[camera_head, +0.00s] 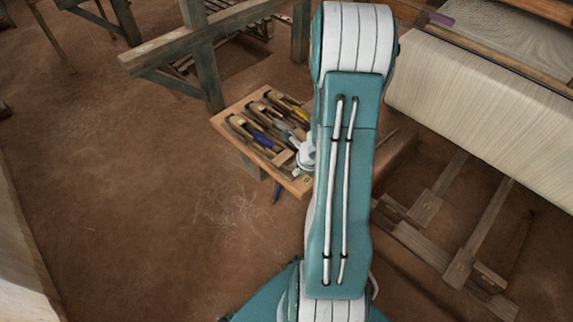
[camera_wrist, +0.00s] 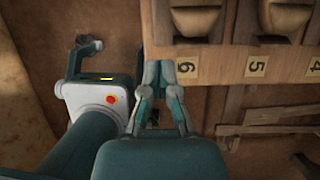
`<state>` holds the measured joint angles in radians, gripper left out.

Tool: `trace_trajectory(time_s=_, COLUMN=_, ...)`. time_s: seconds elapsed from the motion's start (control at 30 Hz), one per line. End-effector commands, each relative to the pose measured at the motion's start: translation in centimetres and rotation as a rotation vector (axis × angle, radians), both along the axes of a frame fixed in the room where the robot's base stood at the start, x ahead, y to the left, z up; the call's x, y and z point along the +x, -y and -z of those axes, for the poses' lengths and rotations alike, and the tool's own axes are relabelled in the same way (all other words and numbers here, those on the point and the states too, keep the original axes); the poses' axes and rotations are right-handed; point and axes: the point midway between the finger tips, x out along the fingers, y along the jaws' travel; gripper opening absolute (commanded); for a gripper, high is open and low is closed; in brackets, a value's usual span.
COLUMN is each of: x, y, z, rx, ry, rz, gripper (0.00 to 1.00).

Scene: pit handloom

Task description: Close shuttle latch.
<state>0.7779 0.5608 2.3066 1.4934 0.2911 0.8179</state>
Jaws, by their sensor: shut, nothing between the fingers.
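A wooden shuttle rack (camera_head: 292,184) stands beyond my arm in the head view and holds several wooden shuttles, one with blue yarn (camera_head: 262,138) and one with yellow (camera_head: 300,112). In the wrist view, the rack's front board (camera_wrist: 215,70) carries the labels 6, 5 and 4. Tapered wooden ends (camera_wrist: 197,20) show in the slots above labels 6 and 5. My gripper (camera_wrist: 160,70) is shut and empty, its tips at the board's left end beside label 6. I cannot tell whether they touch it. I cannot make out a latch or its state.
Wooden loom posts (camera_head: 203,55) stand behind the rack. A cloth roll (camera_head: 470,95) lies at the right, with wooden treadles (camera_head: 480,230) below it. The earth floor (camera_head: 110,160) left of the rack is mostly clear.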

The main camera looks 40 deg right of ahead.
Motion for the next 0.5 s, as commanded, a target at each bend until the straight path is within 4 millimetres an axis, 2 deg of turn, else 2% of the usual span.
trace_trajectory(time_s=0.13, x=0.5, y=-0.1, z=1.5, rx=0.001, ry=-0.003, rz=0.001, gripper=0.00)
trace_trajectory(time_s=0.3, x=2.9, y=-0.5, z=1.3, rx=-0.005, ry=-0.001, rz=-0.004, gripper=0.00)
trace_trajectory(time_s=0.5, x=4.4, y=-0.6, z=1.3, rx=-0.004, ry=-0.001, rz=-0.001, gripper=0.00)
